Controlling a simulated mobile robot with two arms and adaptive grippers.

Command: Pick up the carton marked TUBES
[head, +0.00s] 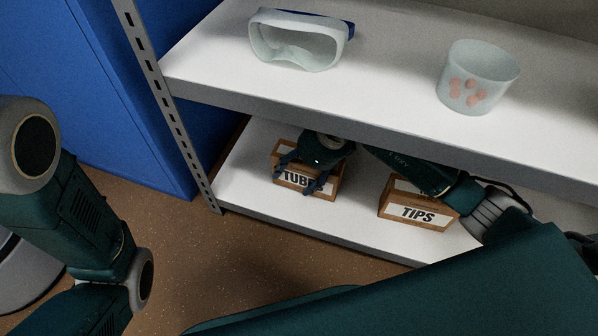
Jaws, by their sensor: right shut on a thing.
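The carton marked TUBES (290,187) is a small brown box with a white label on the lower shelf, near its left end. My right gripper (302,179) reaches in under the upper shelf from the right and is shut on this carton, with its dark fingers across the front and the label partly covered. The top of the carton is partly hidden by the gripper. I cannot tell whether the carton is clear of the shelf. My left arm shows at the left edge, but its gripper is out of view.
A carton marked TIPS (419,214) stands to the right on the lower shelf (345,222), below my right arm. The upper shelf (385,60) overhangs it and bears goggles (297,55) and a translucent beaker (482,65) with pinkish pieces. A slotted post (168,100) stands at the left.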

